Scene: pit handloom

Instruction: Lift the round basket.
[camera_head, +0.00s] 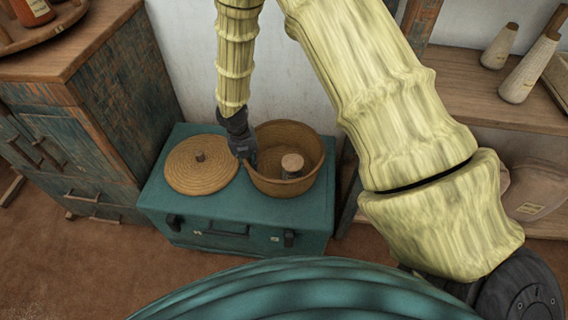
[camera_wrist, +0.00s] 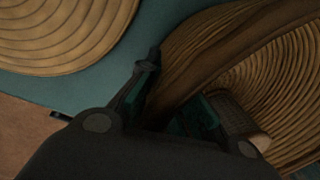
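The round basket (camera_head: 258,178) is brown and coiled, and stands upright on the right part of a teal chest. It fills the right side of the wrist view (camera_wrist: 285,75). A small dark jar with a pale round lid (camera_head: 292,162) stands inside it. My gripper (camera_head: 246,158) points down at the basket's left rim. In the wrist view my gripper (camera_wrist: 180,90) has one finger outside the basket wall and the other on the inner side. The fingers look spread around the rim. Whether either pad touches the wall is too dark to tell.
A flat round coiled lid (camera_head: 200,166) lies on the teal chest (camera_head: 180,211), left of the basket. A worn wooden cabinet (camera_head: 85,135) stands at the left. A wooden shelf (camera_head: 465,92) with bottle-shaped cones (camera_head: 528,70) is at the right. A white wall is behind.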

